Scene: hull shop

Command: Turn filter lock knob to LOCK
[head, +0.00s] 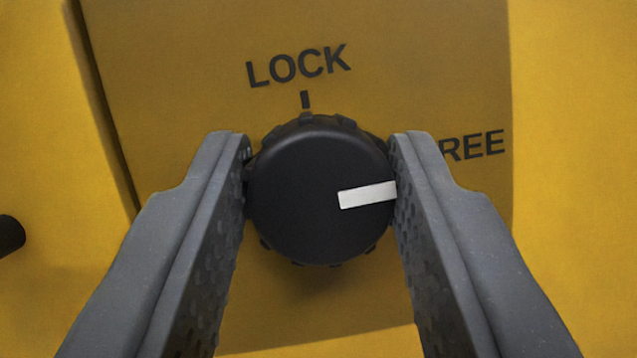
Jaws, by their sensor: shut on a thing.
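The filter lock knob (300,205) is a round black knob with a ribbed edge, in the middle of the head view. Its white pointer line (368,195) points right, toward the lettering "REE" (473,146), whose first part is hidden behind my right finger. The word LOCK (298,66) and a short black tick (305,99) stand above the knob. My gripper (320,190) is shut on the knob, one grey finger against its left side and one against its right.
The knob sits on a darker yellow panel plate (180,100) that looks slightly tilted on a brighter yellow surface (40,120). A small dark rounded part (10,235) juts in at the left edge.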

